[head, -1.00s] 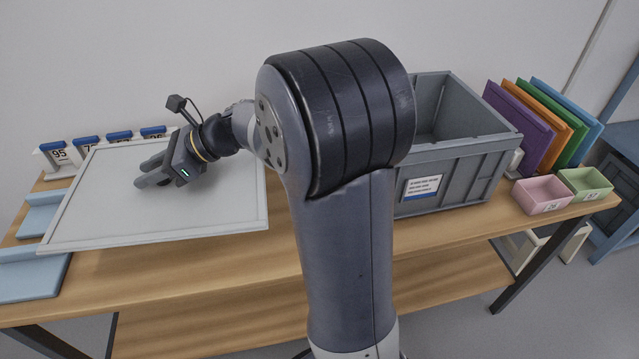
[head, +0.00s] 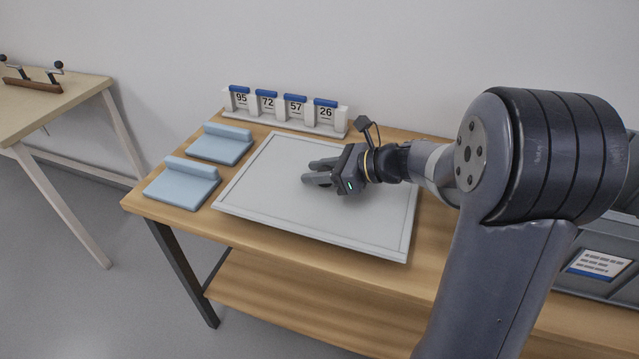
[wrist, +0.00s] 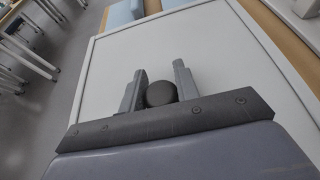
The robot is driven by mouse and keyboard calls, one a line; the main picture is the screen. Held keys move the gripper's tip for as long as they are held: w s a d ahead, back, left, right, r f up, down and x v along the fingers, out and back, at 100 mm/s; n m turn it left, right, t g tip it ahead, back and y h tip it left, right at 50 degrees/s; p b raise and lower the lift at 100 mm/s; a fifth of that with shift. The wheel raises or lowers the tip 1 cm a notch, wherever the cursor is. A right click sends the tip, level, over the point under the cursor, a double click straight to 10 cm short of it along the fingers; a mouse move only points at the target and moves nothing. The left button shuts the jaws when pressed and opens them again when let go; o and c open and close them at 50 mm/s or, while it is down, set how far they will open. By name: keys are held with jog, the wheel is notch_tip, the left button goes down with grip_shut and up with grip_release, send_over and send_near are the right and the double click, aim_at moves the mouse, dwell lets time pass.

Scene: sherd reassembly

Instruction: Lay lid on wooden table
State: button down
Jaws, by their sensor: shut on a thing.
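The lid is a flat light-grey panel (head: 270,190) with a raised rim, in the head view over the left part of the wooden table (head: 440,275). My gripper (head: 312,174) is at the middle of the lid, shut on its dark round knob (wrist: 160,93), which shows between the two fingers in the wrist view. The lid (wrist: 215,50) fills much of the wrist view. Its front right corner reaches near the table's front edge. I cannot tell whether its underside touches the tabletop.
Two light-blue padded rests (head: 182,183) (head: 220,143) lie left of the lid. A white rack with numbered blocks 95, 72, 57 and 26 (head: 290,112) stands behind it. A grey crate (head: 585,283) is partly hidden behind my arm. Another table (head: 50,100) stands far left.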

jog(key=shift+f, duration=1.2)
jog(key=shift+f, duration=0.1)
jog(key=c, duration=1.1)
grip_release()
jog(key=shift+f+b, duration=0.1)
jog(key=shift+b, duration=0.2)
jog(key=shift+o, duration=0.2)
jog(key=shift+d+r, duration=0.15)
jog(key=shift+r, duration=0.15)
jog(key=shift+p+v, duration=1)
jog(key=shift+v, duration=2.6)
jog(key=shift+s, duration=0.1)
